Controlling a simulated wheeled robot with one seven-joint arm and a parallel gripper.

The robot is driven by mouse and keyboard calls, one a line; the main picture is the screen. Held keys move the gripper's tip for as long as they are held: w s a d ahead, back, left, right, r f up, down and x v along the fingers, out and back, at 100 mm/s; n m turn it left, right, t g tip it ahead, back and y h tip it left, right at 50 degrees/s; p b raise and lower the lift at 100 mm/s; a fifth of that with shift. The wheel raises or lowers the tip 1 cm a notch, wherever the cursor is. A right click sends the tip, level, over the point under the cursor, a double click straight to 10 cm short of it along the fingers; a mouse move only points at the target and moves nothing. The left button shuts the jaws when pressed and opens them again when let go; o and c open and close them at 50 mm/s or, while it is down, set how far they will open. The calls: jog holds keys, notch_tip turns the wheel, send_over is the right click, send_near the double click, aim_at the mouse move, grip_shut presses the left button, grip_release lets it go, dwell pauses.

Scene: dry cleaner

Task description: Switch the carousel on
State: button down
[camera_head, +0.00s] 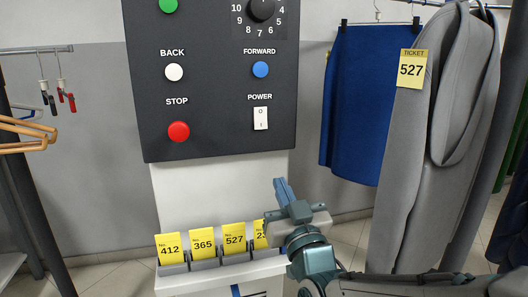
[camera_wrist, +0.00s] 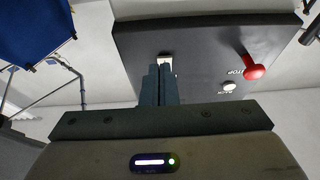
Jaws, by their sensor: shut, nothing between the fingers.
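The dark control panel (camera_head: 215,85) hangs on a white post. Its white POWER rocker switch (camera_head: 261,118) is at the lower right, marked O above and I below; which side is pressed in I cannot tell. My gripper (camera_head: 283,188) is shut and empty, below and slightly right of the switch, fingers pointing up. In the wrist view the shut fingers (camera_wrist: 160,72) point at the switch (camera_wrist: 165,60) and partly hide it. They look apart from it in the head view.
A red STOP button (camera_head: 179,131), a white BACK button (camera_head: 174,72) and a blue FORWARD button (camera_head: 260,69) share the panel. Yellow number tickets (camera_head: 234,238) stand below. A blue skirt (camera_head: 355,100) and a grey garment (camera_head: 425,140) hang at the right.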

jog(key=s+r+t, duration=0.1)
jog(key=s+r+t+b, duration=0.1)
jog(key=s+t, duration=0.1)
jog(key=shift+a+r+m+y, duration=0.1)
jog(key=shift+r+m+y, duration=0.15)
jog(key=shift+m+y, duration=0.05)
jog(key=p, duration=0.9)
send_near(261, 121)
jog(key=s+r+x, duration=0.1)
jog(key=x, duration=0.4)
jog(key=shift+w+a+f, duration=0.1)
jog(key=shift+w+f, duration=0.05)
jog(key=shift+w, duration=0.25)
jog(key=shift+w+f, duration=0.2)
jog(key=shift+w, duration=0.25)
